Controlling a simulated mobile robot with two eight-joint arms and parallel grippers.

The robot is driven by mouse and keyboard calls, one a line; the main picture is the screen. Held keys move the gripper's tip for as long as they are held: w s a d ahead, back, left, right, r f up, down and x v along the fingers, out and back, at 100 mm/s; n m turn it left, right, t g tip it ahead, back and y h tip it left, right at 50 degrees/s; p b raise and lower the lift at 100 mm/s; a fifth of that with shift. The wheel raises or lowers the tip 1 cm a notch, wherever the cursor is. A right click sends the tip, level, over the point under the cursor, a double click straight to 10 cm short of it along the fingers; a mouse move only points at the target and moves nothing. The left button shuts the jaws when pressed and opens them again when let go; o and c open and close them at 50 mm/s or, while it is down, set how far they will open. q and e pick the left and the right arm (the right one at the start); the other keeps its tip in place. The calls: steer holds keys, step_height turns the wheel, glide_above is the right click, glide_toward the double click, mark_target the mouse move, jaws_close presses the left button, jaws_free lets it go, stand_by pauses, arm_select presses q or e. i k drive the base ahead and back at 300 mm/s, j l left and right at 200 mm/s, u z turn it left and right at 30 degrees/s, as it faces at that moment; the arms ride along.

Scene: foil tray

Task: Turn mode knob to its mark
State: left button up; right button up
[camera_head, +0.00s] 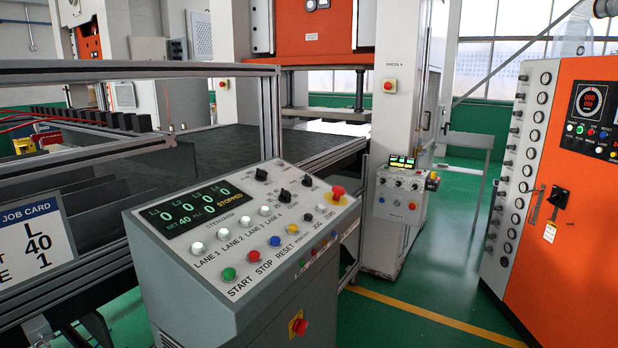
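A grey control console (230,295) stands in front of me with a sloped panel. Three black rotary knobs sit on the panel's upper right: a far knob (261,175), a near knob (285,195) and a right knob (307,181). Their small labels are too small to read, so I cannot tell which is the mode knob or where each pointer stands against its marks. The panel display (203,208) shows zeros, "SET 40" and "STOPPED". A job card (35,240) at the left reads "L", "40" and "1". Neither gripper is in view.
White lane buttons (222,234), coloured start and stop buttons (252,255) and a red emergency stop (338,191) share the panel. A metal frame (140,70) rises behind it. An orange cabinet (575,240) stands right; green floor (400,315) lies clear between.

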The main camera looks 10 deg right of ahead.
mark_target(308, 180)
steer(key=u, duration=0.4)
steer(key=l+u, duration=0.55)
steer(key=u, duration=0.2)
steer(key=l+u, duration=0.35)
steer(key=k+l+u, duration=0.2)
steer(key=l, duration=0.25)
steer(key=k+l+u, duration=0.2)
steer(key=l, duration=0.2)
steer(key=k, duration=0.05)
